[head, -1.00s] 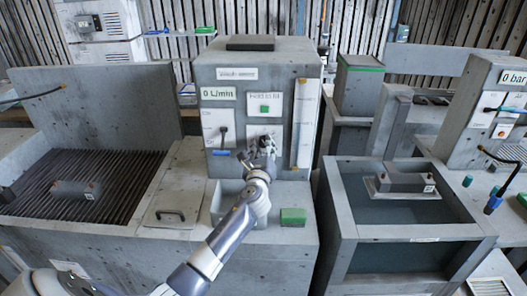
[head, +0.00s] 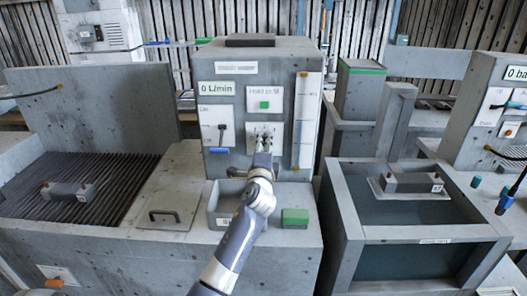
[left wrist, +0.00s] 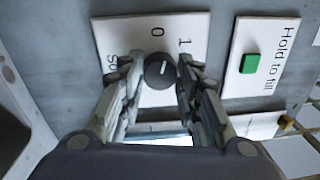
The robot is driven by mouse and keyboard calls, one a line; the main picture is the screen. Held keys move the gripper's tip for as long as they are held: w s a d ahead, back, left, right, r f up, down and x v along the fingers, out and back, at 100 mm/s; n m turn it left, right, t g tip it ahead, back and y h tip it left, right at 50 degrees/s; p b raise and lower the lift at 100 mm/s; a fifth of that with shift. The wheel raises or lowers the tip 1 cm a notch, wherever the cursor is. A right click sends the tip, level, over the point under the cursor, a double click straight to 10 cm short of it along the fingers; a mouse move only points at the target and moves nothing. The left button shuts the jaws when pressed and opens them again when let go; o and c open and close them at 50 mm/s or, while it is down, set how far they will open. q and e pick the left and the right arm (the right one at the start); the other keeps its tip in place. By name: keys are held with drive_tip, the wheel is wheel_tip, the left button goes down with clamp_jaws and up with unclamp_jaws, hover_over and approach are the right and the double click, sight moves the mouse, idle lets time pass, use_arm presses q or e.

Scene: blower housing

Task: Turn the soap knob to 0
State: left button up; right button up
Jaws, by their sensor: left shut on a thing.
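The soap knob (left wrist: 160,70) is a round dark knob with a pale mark line, on a white plate (left wrist: 150,97) marked 0 and 1. In the head view the left gripper (head: 264,143) is at the front of the grey housing (head: 275,75) and largely hides the knob. My right gripper is not in view.
A white plate with a green button (head: 264,105) is just above the knob plate. A lever plate (head: 218,128) is to its left and a vertical gauge (head: 304,120) to its right. A green block (head: 295,217) and a basin (head: 228,213) are below.

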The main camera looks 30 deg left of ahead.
use_arm(q)
drive_tip(key=shift+n+y+b, duration=0.3)
drive_tip(key=shift+n+b, duration=0.5)
drive_tip(key=shift+n, duration=1)
drive_tip(key=o, duration=1.1)
drive_tip(key=shift+c, duration=0.2)
drive_tip(key=r+v, duration=0.1)
drive_tip(key=v, duration=1.1)
drive_tip(key=shift+f, duration=0.4)
